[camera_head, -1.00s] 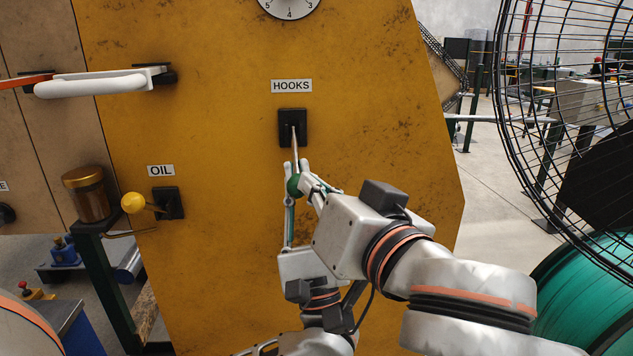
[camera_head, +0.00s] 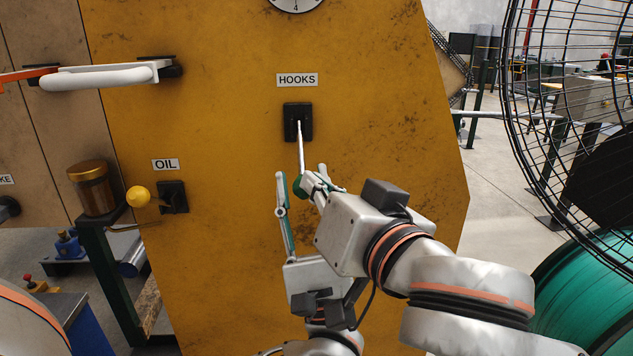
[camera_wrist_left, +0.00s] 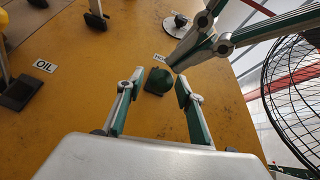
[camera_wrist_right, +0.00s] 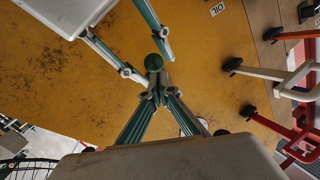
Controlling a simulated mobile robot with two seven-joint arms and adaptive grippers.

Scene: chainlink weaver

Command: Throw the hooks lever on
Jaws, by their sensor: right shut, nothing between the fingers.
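The hooks lever has a black wall plate (camera_head: 298,122) under the HOOKS label (camera_head: 297,80). Its thin pale shaft (camera_head: 301,150) slants down to a green ball knob (camera_head: 298,188), partly covered by my right gripper. In the left wrist view the knob (camera_wrist_left: 158,80) sits between the spread fingers of my open left gripper (camera_wrist_left: 157,77), with gaps on both sides. My right gripper (camera_head: 309,182) is shut and empty, its tips close beside the knob. In the right wrist view its joined tips (camera_wrist_right: 155,80) are just below the knob (camera_wrist_right: 153,62); I cannot tell if they touch.
An oil lever with a yellow knob (camera_head: 138,197) stands left on the same yellow panel (camera_head: 230,230). A white handle (camera_head: 100,78) sticks out at upper left. A wire cage (camera_head: 570,100) and green drum (camera_head: 590,290) stand at right. Both arms are close together.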

